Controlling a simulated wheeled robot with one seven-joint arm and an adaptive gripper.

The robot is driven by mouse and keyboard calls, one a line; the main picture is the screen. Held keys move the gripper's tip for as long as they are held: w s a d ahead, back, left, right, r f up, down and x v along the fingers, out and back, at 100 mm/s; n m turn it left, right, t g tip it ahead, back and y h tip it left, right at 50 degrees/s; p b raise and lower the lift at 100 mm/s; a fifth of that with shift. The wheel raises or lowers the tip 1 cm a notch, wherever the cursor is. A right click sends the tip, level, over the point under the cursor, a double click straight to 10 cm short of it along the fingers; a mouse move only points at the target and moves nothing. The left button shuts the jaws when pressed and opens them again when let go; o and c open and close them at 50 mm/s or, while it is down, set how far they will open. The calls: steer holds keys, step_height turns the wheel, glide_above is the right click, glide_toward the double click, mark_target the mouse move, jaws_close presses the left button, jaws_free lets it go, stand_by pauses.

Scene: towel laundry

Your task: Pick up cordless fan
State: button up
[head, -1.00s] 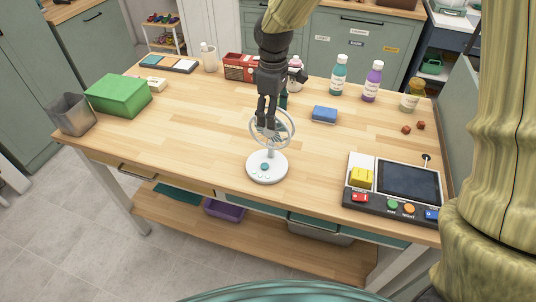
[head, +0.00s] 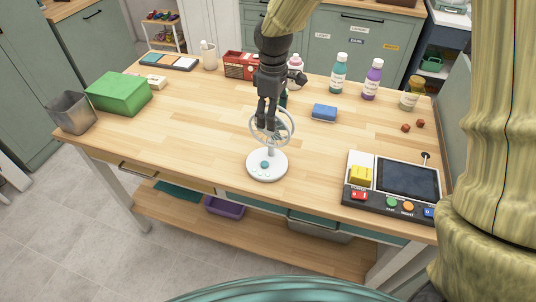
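The cordless fan (head: 267,165) stands upright on the wooden table, white with a round base and a ring-shaped head. My gripper (head: 266,124) is dark and comes down from above and behind the fan. Its fingers overlap the fan's ring in the head view. The ring and the fingers hide each other in part, so I cannot tell whether the fingers touch the fan or how far apart they are.
A control box with a screen (head: 408,180) stands at the right front. A blue sponge (head: 324,113) lies right of the fan. A green box (head: 118,93) and grey bin (head: 72,112) stand at the left. Bottles (head: 372,80) line the back. The table (head: 190,135) is clear left of the fan.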

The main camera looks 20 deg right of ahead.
steer(key=shift+c, duration=0.2)
jaws_close()
steer(key=shift+w+r, duration=0.1)
steer(key=shift+r, duration=0.05)
stand_by(0.4)
